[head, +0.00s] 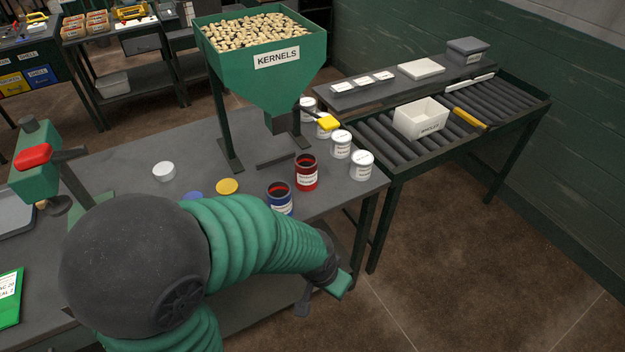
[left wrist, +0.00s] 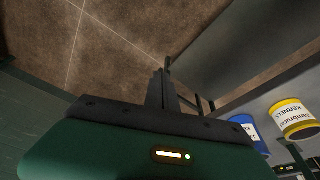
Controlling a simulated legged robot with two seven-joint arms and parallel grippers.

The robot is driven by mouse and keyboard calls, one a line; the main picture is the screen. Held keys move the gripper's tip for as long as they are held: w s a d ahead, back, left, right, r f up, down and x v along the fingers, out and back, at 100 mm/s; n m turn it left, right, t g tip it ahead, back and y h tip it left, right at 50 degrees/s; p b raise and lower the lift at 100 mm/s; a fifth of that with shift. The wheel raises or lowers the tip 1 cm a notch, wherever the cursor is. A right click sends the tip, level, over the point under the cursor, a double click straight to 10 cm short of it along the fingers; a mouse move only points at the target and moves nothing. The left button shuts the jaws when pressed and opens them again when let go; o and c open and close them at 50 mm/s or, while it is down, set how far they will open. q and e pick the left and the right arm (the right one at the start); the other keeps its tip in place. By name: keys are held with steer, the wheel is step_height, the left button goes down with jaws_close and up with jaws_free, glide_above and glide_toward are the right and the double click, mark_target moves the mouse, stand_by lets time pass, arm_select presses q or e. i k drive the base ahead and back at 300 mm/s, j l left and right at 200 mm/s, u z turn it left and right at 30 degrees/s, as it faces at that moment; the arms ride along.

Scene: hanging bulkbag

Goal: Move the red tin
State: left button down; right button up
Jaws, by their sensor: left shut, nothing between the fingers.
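The red tin (head: 306,173) stands upright and open-topped on the grey workbench (head: 120,165), with a white label. A blue tin (head: 280,199) with a white label stands just in front and left of it. My left gripper (head: 304,306) is shut and empty, low near the bench's front edge, nearer to me than both tins and not touching them. In the left wrist view its closed fingers (left wrist: 167,88) show over bare floor. That view shows a blue tin (left wrist: 250,133) and a yellow-banded tin (left wrist: 293,119) at right, but not the red tin. My right gripper is not seen.
A green kernel hopper (head: 262,75) stands behind the tins. Several white tins (head: 361,165) line the bench's right edge. A yellow lid (head: 227,187) and a white lid (head: 164,171) lie left. A roller conveyor (head: 380,137) with a white bin (head: 421,118) is at right.

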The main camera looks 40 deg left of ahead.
mark_target(306, 163)
steer(key=i+u, duration=0.1)
steer(key=u, duration=0.3)
steer(key=i+l+u, duration=0.1)
steer(key=u, duration=0.3)
steer(key=i+l+u, duration=0.1)
steer(key=u, duration=0.3)
steer(key=l+u, duration=0.25)
steer(key=u, duration=0.15)
steer(key=i+l+u, duration=0.35)
steer(key=l, duration=1.3)
steer(key=l+u, duration=0.4)
steer(key=l, duration=1.2)
